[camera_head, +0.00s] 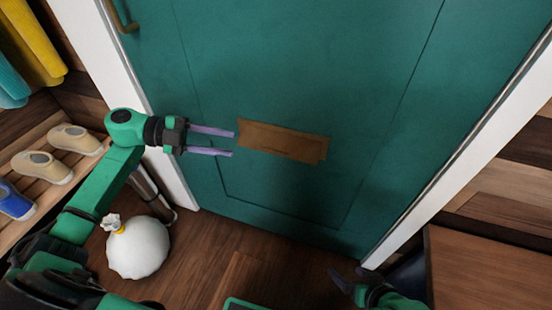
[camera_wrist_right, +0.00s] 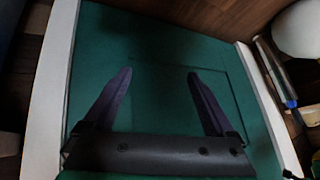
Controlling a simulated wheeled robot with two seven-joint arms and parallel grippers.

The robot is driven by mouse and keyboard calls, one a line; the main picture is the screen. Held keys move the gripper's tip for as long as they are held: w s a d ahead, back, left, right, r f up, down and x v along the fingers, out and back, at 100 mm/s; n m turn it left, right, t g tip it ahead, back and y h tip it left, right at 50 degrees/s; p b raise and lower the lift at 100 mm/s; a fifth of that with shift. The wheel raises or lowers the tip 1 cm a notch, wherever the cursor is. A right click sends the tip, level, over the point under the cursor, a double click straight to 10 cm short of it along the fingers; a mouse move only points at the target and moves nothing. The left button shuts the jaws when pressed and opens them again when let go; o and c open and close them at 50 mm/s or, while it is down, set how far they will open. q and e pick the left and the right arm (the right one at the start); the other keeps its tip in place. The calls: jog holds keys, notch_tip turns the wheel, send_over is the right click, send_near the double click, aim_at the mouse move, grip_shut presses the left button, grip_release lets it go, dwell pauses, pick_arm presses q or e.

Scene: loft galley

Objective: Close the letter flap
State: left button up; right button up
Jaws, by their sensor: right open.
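The brass letter flap (camera_head: 283,143) is on the teal door (camera_head: 300,60), seen tilted in the head view. A lower edge juts out of line with its upper plate, but I cannot tell how far the flap stands open. My left gripper (camera_head: 233,144) is open and empty, its two purple fingers pointing at the flap's left end. I cannot tell whether the tips touch it. My right gripper (camera_head: 345,280) is low near the door's bottom right, away from the flap. In the right wrist view its fingers (camera_wrist_right: 161,74) are spread and empty before the door's lower part.
A white tied bag (camera_head: 138,248) stands on the wooden floor at left. A slatted rack with shoes (camera_head: 42,167) is beyond it. A wooden surface (camera_head: 485,270) is at the lower right. White door frame (camera_head: 465,150) edges the door. A brass handle (camera_head: 122,18) is at the top left.

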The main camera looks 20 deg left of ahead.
aim_at(267, 150)
pick_arm(q)
jog(key=b+x, duration=0.1)
jog(key=x, duration=1.1)
jog(key=shift+a, duration=0.1)
grip_shut()
pick_arm(e)
jog(key=a, duration=0.1)
jog(key=a+f+t+y, duration=0.1)
jog(key=a+t, duration=0.1)
jog(key=shift+w+f, duration=0.25)
jog(key=shift+w, duration=0.15)
